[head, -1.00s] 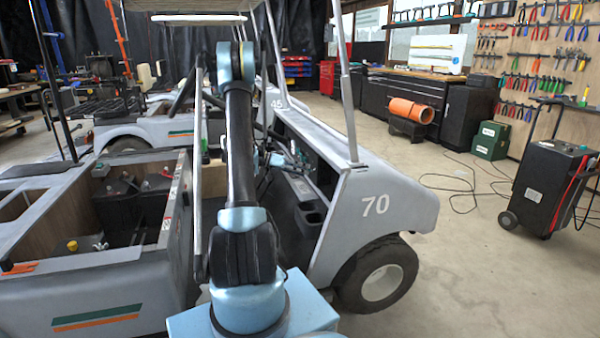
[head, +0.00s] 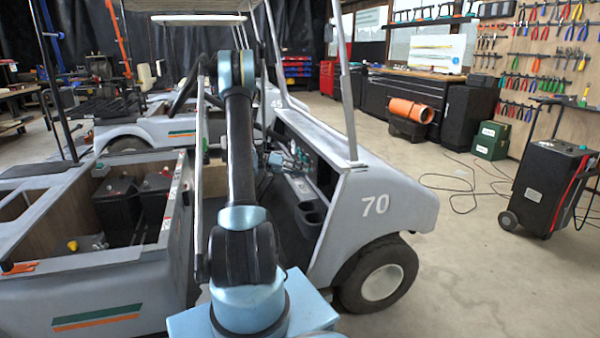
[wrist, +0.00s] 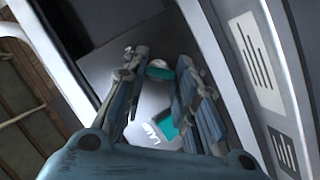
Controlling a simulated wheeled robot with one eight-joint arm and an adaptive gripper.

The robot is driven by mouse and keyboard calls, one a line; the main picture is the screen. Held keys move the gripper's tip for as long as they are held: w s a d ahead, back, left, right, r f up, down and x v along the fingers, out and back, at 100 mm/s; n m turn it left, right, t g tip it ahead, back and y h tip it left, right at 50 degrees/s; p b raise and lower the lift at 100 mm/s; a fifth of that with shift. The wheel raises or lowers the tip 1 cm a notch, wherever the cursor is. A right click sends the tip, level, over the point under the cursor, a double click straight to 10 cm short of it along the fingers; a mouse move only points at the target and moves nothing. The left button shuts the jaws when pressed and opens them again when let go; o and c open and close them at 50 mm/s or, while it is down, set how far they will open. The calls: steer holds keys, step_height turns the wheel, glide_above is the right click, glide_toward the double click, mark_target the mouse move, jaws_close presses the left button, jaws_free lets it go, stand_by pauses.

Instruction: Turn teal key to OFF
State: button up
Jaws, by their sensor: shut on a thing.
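In the wrist view a teal key (wrist: 160,73) with a pale grey end sits on the grey dash panel, between the two fingertips of my gripper (wrist: 158,68). The fingers are closed in on it from both sides. A teal patch (wrist: 167,128) lies nearer the palm on the panel, beside printed letters that look like LAMP upside down. The key's turn position and any OFF mark cannot be read. In the head view my arm reaches toward the dash of the grey cart (head: 376,204) numbered 70, and the gripper's hold is too small to make out.
A roof post (head: 347,85) stands at the dash's right. Batteries (head: 117,203) sit in the open bay at left. A black wheeled charger (head: 545,190) stands at far right, with cables on the floor.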

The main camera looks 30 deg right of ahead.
steer(key=n+g, duration=0.1)
steer(key=n, duration=0.1)
steer(key=n+h, duration=0.1)
steer(key=n, duration=0.1)
steer(key=n+g, duration=0.1)
steer(key=n, duration=0.1)
steer(key=shift+w+f+n+g, duration=0.3)
steer(key=shift+f, duration=0.1)
steer(key=shift+h, duration=0.3)
steer(key=o, duration=1)
steer(key=shift+o, duration=0.2)
steer(key=v, duration=1.2)
